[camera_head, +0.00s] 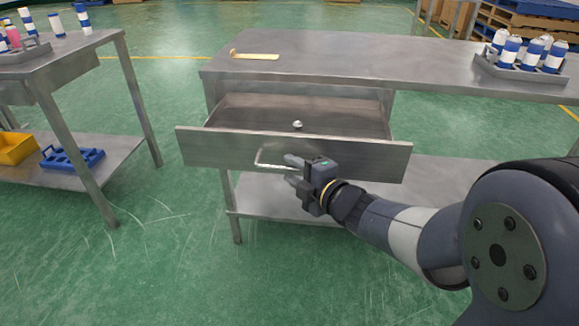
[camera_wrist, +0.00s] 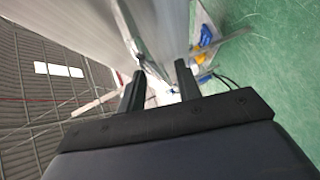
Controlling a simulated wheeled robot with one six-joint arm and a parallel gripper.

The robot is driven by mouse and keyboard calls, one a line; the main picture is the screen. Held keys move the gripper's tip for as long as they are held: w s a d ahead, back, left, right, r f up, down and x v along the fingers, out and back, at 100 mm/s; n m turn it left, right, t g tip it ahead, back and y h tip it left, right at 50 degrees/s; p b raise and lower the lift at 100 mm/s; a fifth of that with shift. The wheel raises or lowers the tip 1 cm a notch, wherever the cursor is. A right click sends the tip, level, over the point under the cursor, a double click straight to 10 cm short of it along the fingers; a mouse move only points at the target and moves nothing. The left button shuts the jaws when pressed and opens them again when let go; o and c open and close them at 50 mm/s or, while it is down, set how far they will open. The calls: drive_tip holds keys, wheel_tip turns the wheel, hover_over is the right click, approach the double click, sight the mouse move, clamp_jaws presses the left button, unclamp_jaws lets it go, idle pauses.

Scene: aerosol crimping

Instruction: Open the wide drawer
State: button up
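The wide drawer (camera_head: 215,148) is pulled out from under the metal workbench, its interior showing from above. Its front panel carries a pale bar handle (camera_head: 268,165). My gripper (camera_head: 291,170) is at the right end of this handle, in front of the panel. Its two fingers are apart in the head view and in the wrist view (camera_wrist: 160,88). I cannot tell whether they touch the handle, as the gripper hides part of it. A small, pale round thing (camera_head: 298,124) lies in the drawer.
The workbench top (camera_head: 350,60) holds a brass-coloured piece (camera_head: 254,56) and a grey tray (camera_head: 520,78) of blue-and-white cans. A second table (camera_head: 75,50) stands left, with a yellow bin (camera_head: 15,148) and blue rack (camera_head: 72,159) below. Green floor is clear in front.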

drive_tip(key=p+v, duration=0.1)
drive_tip(key=v, duration=0.8)
drive_tip(key=shift+p, duration=0.35)
drive_tip(key=shift+a, duration=0.1)
drive_tip(key=b+x, duration=0.2)
drive_tip(key=x, duration=0.9)
drive_tip(key=shift+w, duration=0.35)
drive_tip(key=shift+d, duration=0.3)
